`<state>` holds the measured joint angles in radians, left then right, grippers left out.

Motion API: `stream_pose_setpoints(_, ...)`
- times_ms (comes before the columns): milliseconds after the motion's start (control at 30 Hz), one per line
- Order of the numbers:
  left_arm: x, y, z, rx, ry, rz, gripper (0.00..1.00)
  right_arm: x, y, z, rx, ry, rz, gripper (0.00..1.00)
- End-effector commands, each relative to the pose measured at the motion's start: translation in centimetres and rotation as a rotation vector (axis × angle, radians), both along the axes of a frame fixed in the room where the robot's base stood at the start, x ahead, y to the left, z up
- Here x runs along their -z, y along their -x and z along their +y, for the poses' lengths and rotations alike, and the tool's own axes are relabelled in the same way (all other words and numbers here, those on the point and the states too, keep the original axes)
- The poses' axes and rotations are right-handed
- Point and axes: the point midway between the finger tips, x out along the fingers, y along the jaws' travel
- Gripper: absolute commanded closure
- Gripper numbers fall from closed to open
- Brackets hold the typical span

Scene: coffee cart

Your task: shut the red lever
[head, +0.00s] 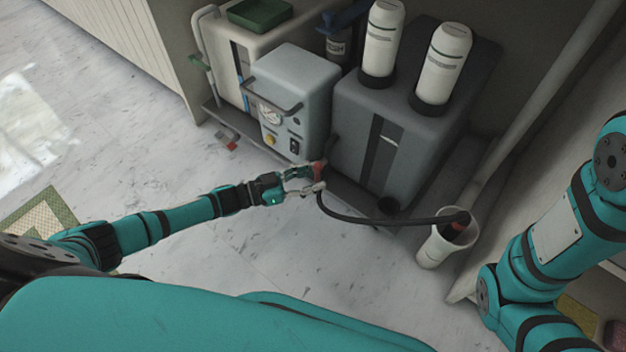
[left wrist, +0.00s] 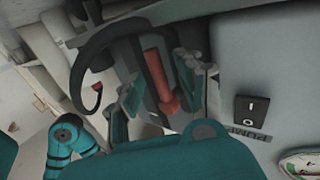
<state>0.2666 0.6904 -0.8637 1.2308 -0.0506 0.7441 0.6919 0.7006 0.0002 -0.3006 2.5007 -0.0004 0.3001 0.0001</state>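The red lever (head: 318,168) is on the low front of the cart, at the near end of the black hose, below the grey machines. In the left wrist view the lever (left wrist: 158,80) is a long red handle lying between my two fingers. My left gripper (head: 303,182) is at the lever, and its fingers (left wrist: 160,85) are apart on either side of it. I see a gap beside the lever and cannot tell whether either finger touches it. My right gripper is out of view; only my right arm shows at the right.
The black hose (head: 385,219) runs to a white bin (head: 437,247) on the right. A light grey pump box (head: 293,85) and a dark grey machine (head: 405,110) with two white canisters stand behind the lever. The floor (head: 180,270) in front is mostly clear.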

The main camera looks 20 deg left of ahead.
Motion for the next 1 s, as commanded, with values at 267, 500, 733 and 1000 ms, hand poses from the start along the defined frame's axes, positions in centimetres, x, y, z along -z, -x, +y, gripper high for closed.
stream_pose_setpoints(267, -0.04, -0.12, -0.23, 0.001, 0.001, 0.001, 0.63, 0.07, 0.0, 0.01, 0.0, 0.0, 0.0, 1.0)
stream_pose_setpoints(500, -0.04, -0.12, -0.2, 0.0, 0.0, 0.0, 0.91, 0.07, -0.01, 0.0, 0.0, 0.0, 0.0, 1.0)
stream_pose_setpoints(733, -0.03, -0.11, -0.19, 0.0, 0.0, 0.0, 1.0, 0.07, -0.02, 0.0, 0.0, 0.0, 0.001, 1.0)
stream_pose_setpoints(1000, -0.02, -0.09, -0.19, 0.0, 0.001, 0.001, 1.0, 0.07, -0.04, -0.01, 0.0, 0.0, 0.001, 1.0)
